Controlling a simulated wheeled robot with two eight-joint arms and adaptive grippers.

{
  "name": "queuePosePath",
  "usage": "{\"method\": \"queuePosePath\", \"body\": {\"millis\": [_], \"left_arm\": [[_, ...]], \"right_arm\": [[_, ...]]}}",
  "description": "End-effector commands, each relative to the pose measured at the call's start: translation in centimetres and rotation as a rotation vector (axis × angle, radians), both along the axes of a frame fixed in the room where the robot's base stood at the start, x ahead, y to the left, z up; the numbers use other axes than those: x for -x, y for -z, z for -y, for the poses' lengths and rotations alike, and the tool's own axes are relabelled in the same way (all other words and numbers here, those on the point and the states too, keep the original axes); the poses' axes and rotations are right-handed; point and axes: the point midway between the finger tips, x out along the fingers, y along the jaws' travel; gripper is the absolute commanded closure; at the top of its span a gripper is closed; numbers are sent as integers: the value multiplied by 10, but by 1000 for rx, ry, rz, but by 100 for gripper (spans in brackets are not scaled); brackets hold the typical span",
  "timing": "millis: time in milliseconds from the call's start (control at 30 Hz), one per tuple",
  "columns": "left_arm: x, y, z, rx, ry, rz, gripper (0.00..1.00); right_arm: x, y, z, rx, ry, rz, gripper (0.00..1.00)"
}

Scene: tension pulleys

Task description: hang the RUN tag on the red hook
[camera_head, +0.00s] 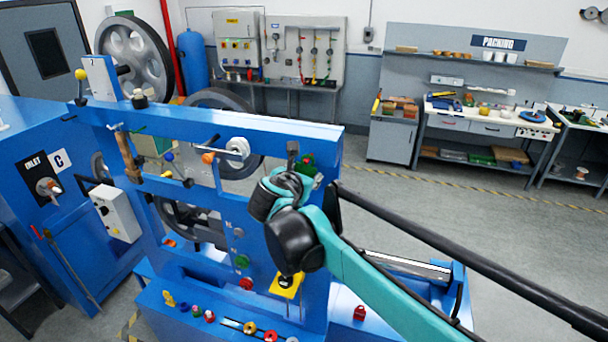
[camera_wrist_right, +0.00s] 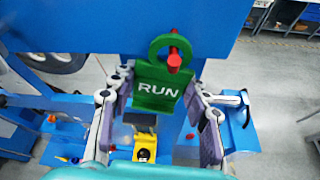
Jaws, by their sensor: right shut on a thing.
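The green RUN tag (camera_wrist_right: 158,90) is upright between the fingers of my right gripper (camera_wrist_right: 160,88), which is shut on it. The tag has a ring at its top. The red hook (camera_wrist_right: 174,58) overlaps the ring's opening in the right wrist view; I cannot tell whether it passes through the ring or rests on it. In the head view the tag (camera_head: 307,163) shows as a small green patch at the upper right of the blue frame. My right gripper (camera_head: 300,178) is there, mostly hidden by its own wrist. My left gripper is not in view.
The blue frame (camera_head: 280,128) stands close around the tag. A yellow plate with a black knob (camera_head: 285,282) is below my right wrist. Several coloured knobs and rings lie on the lower blue ledge (camera_head: 180,325). Open floor lies to the right, before the packing bench (camera_head: 480,125).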

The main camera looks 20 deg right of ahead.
Motion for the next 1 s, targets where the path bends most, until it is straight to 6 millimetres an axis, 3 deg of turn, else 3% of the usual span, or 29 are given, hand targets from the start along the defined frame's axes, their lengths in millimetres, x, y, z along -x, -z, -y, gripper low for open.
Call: {"method": "queuePosePath", "body": {"millis": [267, 300, 367, 800, 1000], "left_arm": [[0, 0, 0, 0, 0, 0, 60], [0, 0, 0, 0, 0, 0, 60], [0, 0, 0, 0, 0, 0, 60], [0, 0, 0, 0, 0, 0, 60], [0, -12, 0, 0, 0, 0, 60]], "right_arm": [[0, 0, 0, 0, 0, 0, 86], [0, 0, 0, 0, 0, 0, 43], [0, 0, 0, 0, 0, 0, 29], [0, 0, 0, 0, 0, 0, 29], [8, -13, -5, -1, 0, -1, 29]]}}
